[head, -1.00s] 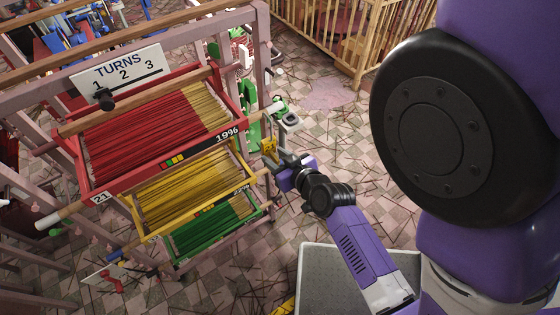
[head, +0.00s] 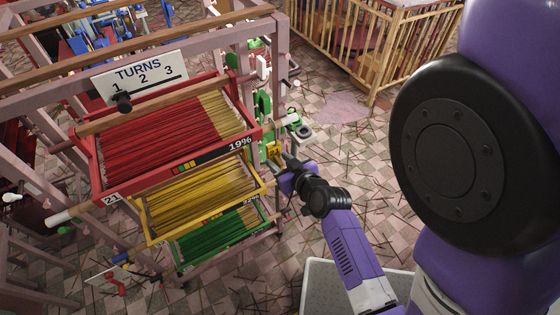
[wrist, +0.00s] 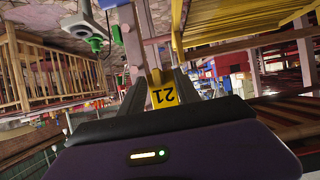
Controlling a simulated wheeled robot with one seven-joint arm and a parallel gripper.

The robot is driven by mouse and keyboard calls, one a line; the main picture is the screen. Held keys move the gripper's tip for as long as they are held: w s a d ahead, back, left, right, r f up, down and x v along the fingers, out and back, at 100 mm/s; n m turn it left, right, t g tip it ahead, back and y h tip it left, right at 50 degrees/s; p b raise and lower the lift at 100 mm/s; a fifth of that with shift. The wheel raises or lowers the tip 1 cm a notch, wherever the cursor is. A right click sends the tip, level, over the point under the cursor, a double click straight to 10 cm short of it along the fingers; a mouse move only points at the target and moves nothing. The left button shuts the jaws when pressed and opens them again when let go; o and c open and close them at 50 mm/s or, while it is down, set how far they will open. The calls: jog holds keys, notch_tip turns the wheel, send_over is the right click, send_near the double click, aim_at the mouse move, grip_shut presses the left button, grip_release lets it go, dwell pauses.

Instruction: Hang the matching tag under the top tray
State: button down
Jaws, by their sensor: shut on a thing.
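The top tray (head: 155,140) is red, holds red and tan sticks, and carries a "21" label (head: 111,199) at its front left corner and "19%" at its right. My gripper (head: 287,168) is to the right of the trays, beside the rack. It is shut on a yellow tag (wrist: 163,96) that reads "21", upside down in the wrist view. The tag also shows small in the head view (head: 273,151), close to the top tray's right end. The hanging place under the top tray is not clearly visible.
A yellow tray (head: 200,195) and a green tray (head: 225,236) sit below in the pink rack (head: 278,40). A "TURNS 1 2 3" sign (head: 140,72) stands above. A wooden crib-like frame (head: 355,45) is behind. Stick-littered floor lies right of the rack.

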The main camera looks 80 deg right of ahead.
dwell(0.3)
jog(key=shift+c, duration=2.3)
grip_release()
jog(key=s+a+b, duration=0.1)
jog(key=s+a, duration=0.4)
jog(key=a, duration=0.2)
jog(key=shift+s, duration=0.4)
jog(key=shift+d, duration=0.1)
